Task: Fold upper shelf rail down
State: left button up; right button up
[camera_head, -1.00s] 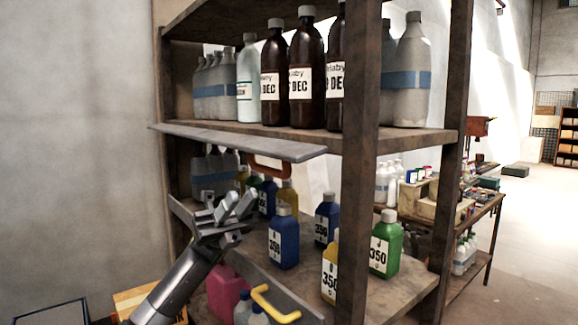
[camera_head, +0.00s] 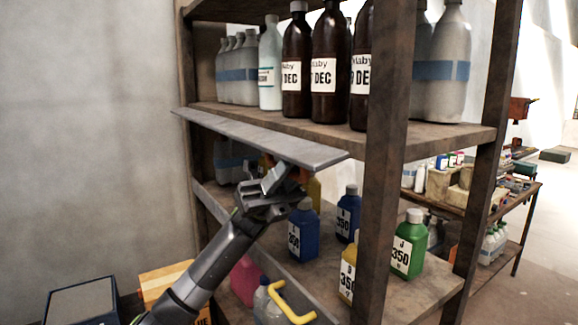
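The upper shelf rail (camera_head: 262,137) is a long grey plate along the front edge of the upper shelf (camera_head: 440,135). It stands out from the shelf, its broad face nearly level. Its orange-brown handle (camera_head: 301,174) hangs under the right part and is mostly hidden by my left gripper. My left gripper (camera_head: 279,178) is just under the rail, with its fingers at the handle. I cannot tell whether the fingers touch or close on it. My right gripper is not in view.
Brown and grey bottles stand on the upper shelf behind the rail. A lower rail (camera_head: 208,200) with a yellow handle (camera_head: 286,303) runs below my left gripper. Blue, yellow and green bottles stand on the lower shelf. A wooden post (camera_head: 386,200) is right of the rail.

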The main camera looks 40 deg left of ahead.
pick_arm(q)
jog(key=shift+s, duration=0.1)
jog(key=shift+c, duration=0.3)
grip_shut()
jog(key=shift+s+a+n+t+h+b, duration=0.15)
jog(key=shift+n+t+h+b, duration=0.3)
jog(key=shift+n+t, duration=1.1)
jog(key=shift+s+r+n+t, duration=0.1)
jog(key=shift+r+n+t, duration=0.1)
jog(key=shift+n+t, duration=0.55)
jog(key=shift+s+r+n+t, duration=0.1)
jog(key=shift+r+n+t, duration=0.05)
jog(key=shift+n+t, duration=0.5)
jog(key=shift+o, duration=0.3)
grip_release()
jog(key=shift+f, duration=0.1)
